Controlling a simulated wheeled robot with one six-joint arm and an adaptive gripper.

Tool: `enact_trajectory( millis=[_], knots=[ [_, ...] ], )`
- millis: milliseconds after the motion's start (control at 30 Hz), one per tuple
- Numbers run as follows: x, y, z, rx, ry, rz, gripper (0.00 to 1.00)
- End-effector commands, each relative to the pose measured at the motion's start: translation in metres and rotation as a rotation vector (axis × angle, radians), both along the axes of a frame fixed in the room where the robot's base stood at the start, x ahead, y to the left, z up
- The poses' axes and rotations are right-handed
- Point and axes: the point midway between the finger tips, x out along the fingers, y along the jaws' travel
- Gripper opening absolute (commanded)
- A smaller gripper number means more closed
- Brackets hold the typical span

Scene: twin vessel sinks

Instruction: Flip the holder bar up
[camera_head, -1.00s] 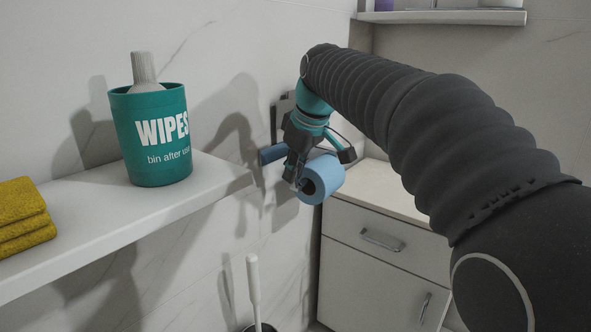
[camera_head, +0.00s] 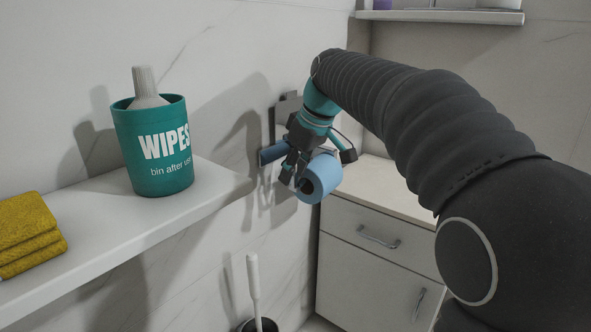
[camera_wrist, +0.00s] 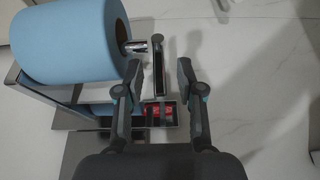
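The holder (camera_head: 287,106) is fixed to the marble wall and carries a blue roll (camera_head: 321,178); the roll also shows large at the upper left of the wrist view (camera_wrist: 70,38). A slim dark bar (camera_wrist: 159,68) with a bright metal end piece stands beside the roll's open end. Red parts (camera_wrist: 158,110) show at the bar's lower end. My gripper (camera_head: 294,178) is at the roll's near end. In the wrist view my gripper (camera_wrist: 159,76) is open, with one finger on each side of the bar and gaps visible. Contact with the bar cannot be seen.
A white shelf (camera_head: 95,232) at left bears a teal wipes tub (camera_head: 153,170) and yellow cloths (camera_head: 28,235). A brush handle (camera_head: 254,280) stands below. A white drawer cabinet (camera_head: 370,265) is at right. A second blue roll (camera_head: 273,153) is behind my gripper.

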Motion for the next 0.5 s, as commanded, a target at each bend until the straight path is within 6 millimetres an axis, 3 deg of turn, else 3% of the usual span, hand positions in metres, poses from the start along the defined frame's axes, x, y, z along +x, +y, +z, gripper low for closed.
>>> enact_trajectory(
  millis=[267,500],
  knots=[
    [-0.002,-0.005,0.013,0.001,-0.004,-0.001,0.38],
    [-0.012,-0.018,0.055,0.001,-0.005,-0.002,0.38]
  ],
)
